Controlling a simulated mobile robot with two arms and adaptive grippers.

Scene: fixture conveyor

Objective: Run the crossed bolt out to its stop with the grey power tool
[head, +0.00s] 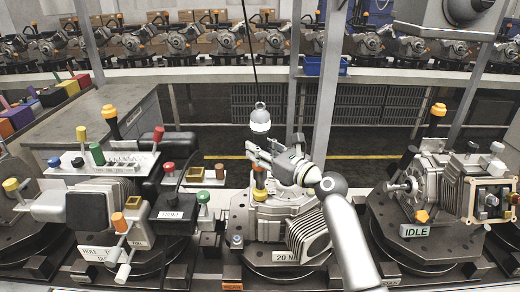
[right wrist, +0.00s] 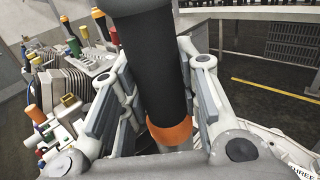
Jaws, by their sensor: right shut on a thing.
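My right gripper (head: 265,157) is shut on the power tool (head: 260,118), above the middle fixture (head: 277,222). The tool's grey rounded top hangs from a dark cable, and my fingers hide much of its body. In the right wrist view the tool is a dark cylinder (right wrist: 150,60) between the finger pads, with an orange collar and paler metal below. An orange band also shows below my gripper in the head view, close over the fixture. I cannot make out the crossed bolt or whether the tool's tip touches anything. My left gripper is not in view.
A left fixture (head: 90,212) carries several coloured knobs. A right fixture (head: 425,185) bears a sign reading IDLE. The middle fixture has a "20 N" label (head: 287,257). A back row of similar units stands behind a pale rail (head: 200,73). Grey posts rise behind the fixtures.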

